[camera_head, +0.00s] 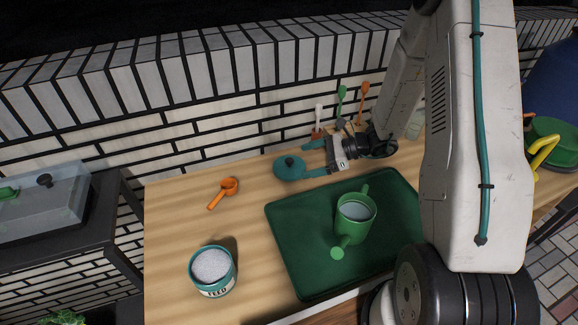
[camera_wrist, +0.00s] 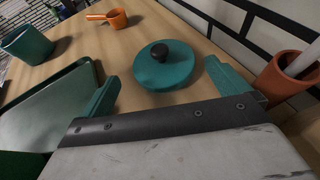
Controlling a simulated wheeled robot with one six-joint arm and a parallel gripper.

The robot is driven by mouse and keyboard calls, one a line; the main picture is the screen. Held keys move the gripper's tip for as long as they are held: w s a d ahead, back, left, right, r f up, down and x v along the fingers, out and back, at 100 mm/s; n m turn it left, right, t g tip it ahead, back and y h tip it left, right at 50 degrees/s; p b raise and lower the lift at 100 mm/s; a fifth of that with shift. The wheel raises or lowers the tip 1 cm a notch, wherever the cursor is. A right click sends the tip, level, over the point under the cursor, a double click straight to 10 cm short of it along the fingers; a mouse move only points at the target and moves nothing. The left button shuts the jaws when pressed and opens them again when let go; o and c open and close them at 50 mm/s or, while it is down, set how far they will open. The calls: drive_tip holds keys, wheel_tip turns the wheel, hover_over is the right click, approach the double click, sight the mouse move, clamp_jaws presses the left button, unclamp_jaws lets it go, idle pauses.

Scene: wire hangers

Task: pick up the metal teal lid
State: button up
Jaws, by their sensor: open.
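The teal lid (camera_head: 289,167) is a round disc with a dark knob on top. It lies flat on the wooden counter (camera_head: 180,240), near the wall and behind the green tray. In the wrist view the lid (camera_wrist: 165,66) is just ahead of my gripper, centred a little beyond the fingertips. My gripper (camera_head: 313,158) is open and empty, to the right of the lid, with its teal fingers pointing left towards it. In the wrist view the two fingers (camera_wrist: 160,85) stand wide apart, one on each side of the near edge. I cannot tell whether they touch it.
A green tray (camera_head: 290,263) holds a green watering can (camera_head: 354,218). An orange scoop (camera_head: 229,186) and a tin of pale grains (camera_head: 213,270) are to the left. A terracotta pot (camera_wrist: 285,80) with utensils stands close beside one finger.

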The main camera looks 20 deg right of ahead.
sight(291, 165)
drive_tip(key=x, duration=0.5)
drive_tip(key=shift+w+a+f, duration=0.1)
drive_tip(key=shift+w+f, duration=0.1)
drive_tip(key=shift+f, duration=0.15)
drive_tip(key=c, duration=0.6)
drive_tip(key=shift+o, duration=0.2)
drive_tip(key=shift+r, duration=0.15)
